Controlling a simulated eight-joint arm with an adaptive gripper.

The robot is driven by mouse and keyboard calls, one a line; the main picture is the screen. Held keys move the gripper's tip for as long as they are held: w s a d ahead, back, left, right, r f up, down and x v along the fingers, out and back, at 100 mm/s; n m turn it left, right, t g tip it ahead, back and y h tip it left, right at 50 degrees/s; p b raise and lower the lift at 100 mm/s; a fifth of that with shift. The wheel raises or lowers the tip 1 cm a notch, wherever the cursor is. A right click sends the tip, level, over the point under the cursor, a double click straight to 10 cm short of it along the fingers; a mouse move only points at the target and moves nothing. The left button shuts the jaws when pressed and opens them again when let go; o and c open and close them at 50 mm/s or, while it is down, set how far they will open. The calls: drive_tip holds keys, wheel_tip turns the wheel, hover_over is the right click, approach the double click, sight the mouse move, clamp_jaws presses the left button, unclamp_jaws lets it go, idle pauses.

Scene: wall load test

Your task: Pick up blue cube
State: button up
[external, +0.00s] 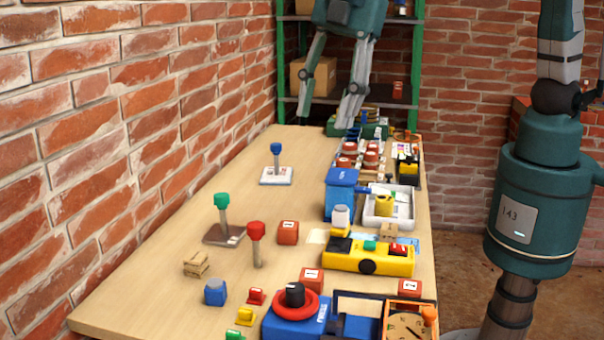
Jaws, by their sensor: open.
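A small blue cube (215,292) sits on the wooden table (150,290) near the front left, with a rounded darker top. My gripper (325,116) is at the far end of the table, high in the picture, pointing down. Its two fingers are spread wide, with nothing visible between them. It is far from the blue cube, which stands clear of it at the near end.
Red cubes (288,232), a wooden block (196,264) and small red and yellow pieces (246,316) lie around the cube. Green-topped (222,202), red-topped (256,232) and blue-topped (276,150) posts stand behind. A yellow device (370,259) and blue bin (340,200) crowd the right. A brick wall borders the left.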

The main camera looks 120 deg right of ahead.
drive_tip(key=w+d+f+n+g, duration=0.2)
drive_tip(key=w+d+f, duration=0.2)
drive_tip(key=w+f, duration=0.8)
drive_tip(key=n+g, duration=0.1)
drive_tip(key=n, duration=0.2)
hover_over(214, 282)
wheel_tip(214, 282, down, 14)
drive_tip(key=shift+r, duration=0.25)
drive_tip(key=shift+d+f, duration=0.15)
drive_tip(key=shift+f, duration=0.3)
drive_tip(key=shift+f, duration=1.25)
drive_tip(key=shift+f, duration=2.6)
drive_tip(key=c, duration=1)
